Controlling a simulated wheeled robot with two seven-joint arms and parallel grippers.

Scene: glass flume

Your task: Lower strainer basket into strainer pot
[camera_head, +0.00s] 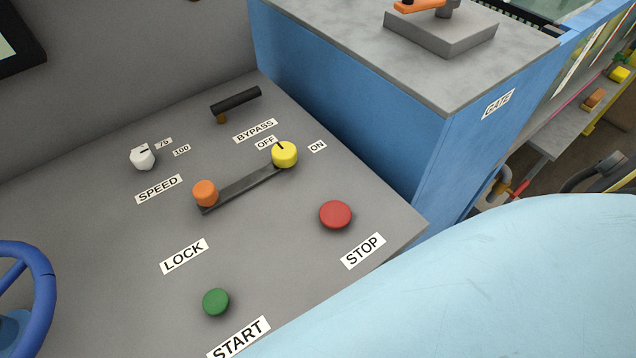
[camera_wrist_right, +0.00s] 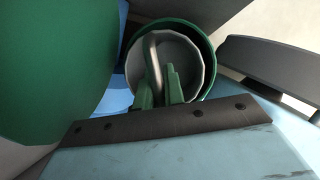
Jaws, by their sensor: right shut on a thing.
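In the right wrist view, the grey strainer basket (camera_wrist_right: 188,52) shows as a round, pale cup with a bent metal handle (camera_wrist_right: 152,50). The green rim of the strainer pot (camera_wrist_right: 207,42) surrounds it in this view. I cannot tell how deep the basket sits in the pot or whether it is still above it. My right gripper (camera_wrist_right: 160,80), with green fingers, is shut on the basket at its handle. The fingers hide part of the basket. The head view shows neither basket nor pot, and my left gripper is in neither view.
A large green rounded body (camera_wrist_right: 50,65) stands close at the left in the wrist view; a dark bar (camera_wrist_right: 265,65) lies close at the right. The head view shows a grey control panel (camera_head: 110,240) and a blue cabinet (camera_head: 350,100).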

